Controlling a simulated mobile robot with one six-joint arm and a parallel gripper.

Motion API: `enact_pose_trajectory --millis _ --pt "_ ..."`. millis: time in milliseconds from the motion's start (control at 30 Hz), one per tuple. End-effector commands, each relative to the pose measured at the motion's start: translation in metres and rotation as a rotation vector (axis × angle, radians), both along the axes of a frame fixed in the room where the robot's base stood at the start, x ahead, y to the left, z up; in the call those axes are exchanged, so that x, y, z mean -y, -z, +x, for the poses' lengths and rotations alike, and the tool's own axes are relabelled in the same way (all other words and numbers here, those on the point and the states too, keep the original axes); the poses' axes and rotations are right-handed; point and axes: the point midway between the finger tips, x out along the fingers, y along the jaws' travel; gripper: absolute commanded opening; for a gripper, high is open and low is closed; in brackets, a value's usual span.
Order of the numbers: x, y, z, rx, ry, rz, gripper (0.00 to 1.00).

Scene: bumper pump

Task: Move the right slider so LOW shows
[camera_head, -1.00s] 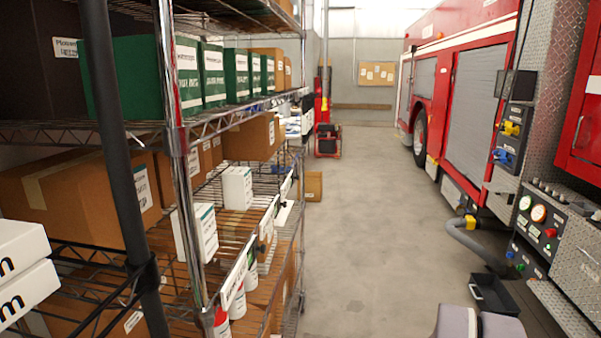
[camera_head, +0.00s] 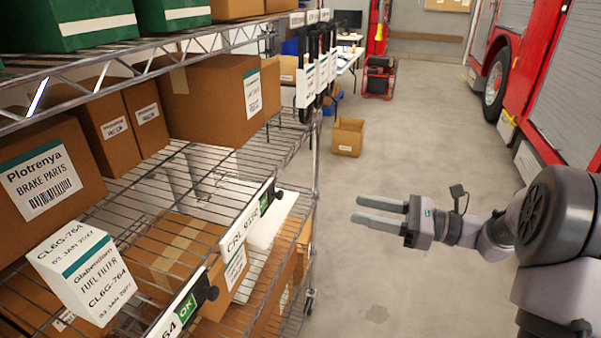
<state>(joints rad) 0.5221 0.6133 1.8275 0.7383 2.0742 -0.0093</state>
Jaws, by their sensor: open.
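My gripper (camera_head: 355,209) is at the right of the view, over the bare floor, its two grey fingers pointing left toward the shelf. The fingers are slightly apart with nothing between them. Slide labels with black knobs sit along the shelf's front edge. The nearer slider (camera_head: 187,306) shows a green patch reading ON. The farther slider (camera_head: 264,204) shows a green patch too small to read. Several upright white plates with black parts (camera_head: 307,85) hang at the shelf's far end. I cannot read LOW anywhere, nor tell which slider is the right one. My gripper touches none of them.
The wire shelf (camera_head: 190,185) fills the left, with brown boxes (camera_head: 215,95) and a white fuel filter box (camera_head: 80,270). A small open carton (camera_head: 348,137) stands on the floor beyond. A red fire truck (camera_head: 545,75) stands at the right. The floor between is clear.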

Motion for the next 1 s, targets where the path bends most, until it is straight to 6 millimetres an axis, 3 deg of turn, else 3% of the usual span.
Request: enact_pose_trajectory --millis 133,400,600,800,1000 --pt "-0.024 0.003 0.008 -0.001 -0.004 0.001 0.42" --pt "-0.103 0.004 0.035 0.001 -0.007 0.000 0.42" --pt "-0.145 0.002 0.051 0.000 -0.005 -0.001 0.42" --pt "-0.161 0.001 0.057 -0.002 -0.003 -0.002 0.42" --pt "-0.163 0.000 0.058 -0.002 -0.002 -0.002 0.42"
